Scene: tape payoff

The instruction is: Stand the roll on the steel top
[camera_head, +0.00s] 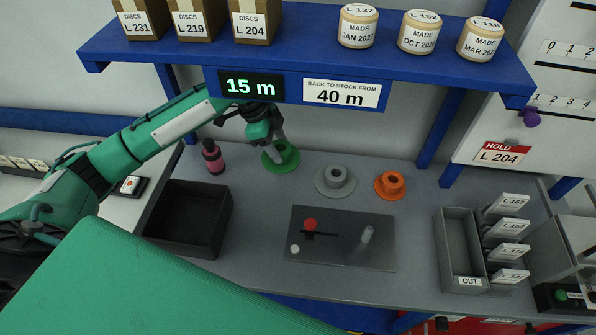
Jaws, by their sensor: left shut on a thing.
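The roll has a raised hub and a wide flange. Whether it touches the bench top or hangs just above it, I cannot tell. Part of the roll is hidden by the gripper fingers. A grey flanged piece (334,184) and an orange flanged piece (390,186) stand to its right. My right gripper is not in view.
A pink bottle (213,158) and a black bin (189,219) are at left. A dark plate (340,255) with a red knob (310,224) lies in the middle. An OUT tray (447,240) is at right.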

